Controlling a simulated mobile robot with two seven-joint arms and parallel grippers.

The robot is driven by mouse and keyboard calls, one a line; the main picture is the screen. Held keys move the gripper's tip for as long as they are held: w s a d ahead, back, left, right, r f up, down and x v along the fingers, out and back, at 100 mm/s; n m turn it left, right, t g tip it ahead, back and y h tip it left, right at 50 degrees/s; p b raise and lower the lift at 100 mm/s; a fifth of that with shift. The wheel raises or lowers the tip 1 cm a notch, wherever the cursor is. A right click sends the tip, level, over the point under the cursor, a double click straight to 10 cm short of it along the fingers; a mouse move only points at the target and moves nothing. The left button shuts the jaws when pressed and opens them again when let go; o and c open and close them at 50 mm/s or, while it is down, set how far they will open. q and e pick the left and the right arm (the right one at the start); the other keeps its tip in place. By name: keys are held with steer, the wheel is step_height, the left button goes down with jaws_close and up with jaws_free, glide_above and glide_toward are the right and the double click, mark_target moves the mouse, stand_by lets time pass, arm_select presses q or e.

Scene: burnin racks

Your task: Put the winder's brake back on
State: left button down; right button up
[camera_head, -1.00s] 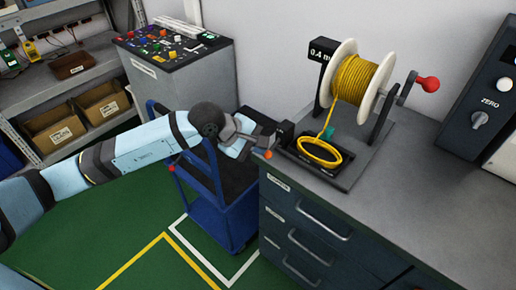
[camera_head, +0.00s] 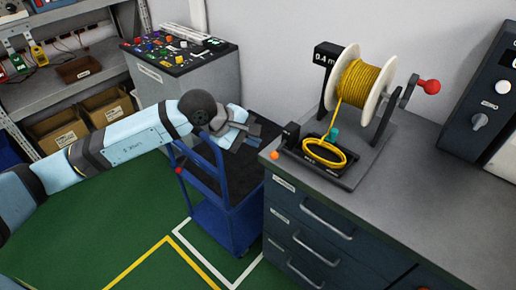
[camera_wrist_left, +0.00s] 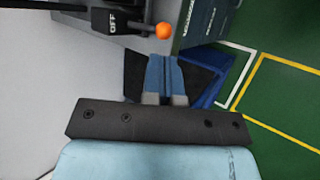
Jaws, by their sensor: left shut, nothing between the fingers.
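The winder is a dark stand (camera_head: 375,150) on the grey bench, with a spool of yellow cord (camera_head: 357,82) and a red-knobbed crank (camera_head: 428,87). A brake lever with an orange ball (camera_head: 274,155) sticks out at the winder's left, by the bench edge. In the left wrist view the dark lever (camera_wrist_left: 138,25), its orange ball (camera_wrist_left: 163,31) and an "OFF" label (camera_wrist_left: 113,22) show. My left gripper (camera_head: 256,141) is shut and empty, just left of the ball and apart from it. My right gripper is not in view.
A blue cart (camera_head: 222,200) stands below my left gripper, against the drawer cabinet (camera_head: 318,225). A grey cabinet with a panel of coloured parts (camera_head: 180,50) is behind. A control panel (camera_head: 485,105) stands at the right. Bench space right of the winder is clear.

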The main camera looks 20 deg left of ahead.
arm_select(q)
steer(key=s+f+v, duration=0.1)
steer(key=v, duration=0.8)
steer(key=shift+a+b, duration=0.3)
steer(key=shift+b, duration=0.05)
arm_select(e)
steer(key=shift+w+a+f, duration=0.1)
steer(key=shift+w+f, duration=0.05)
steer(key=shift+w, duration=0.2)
arm_select(q)
steer(key=shift+r, duration=0.1)
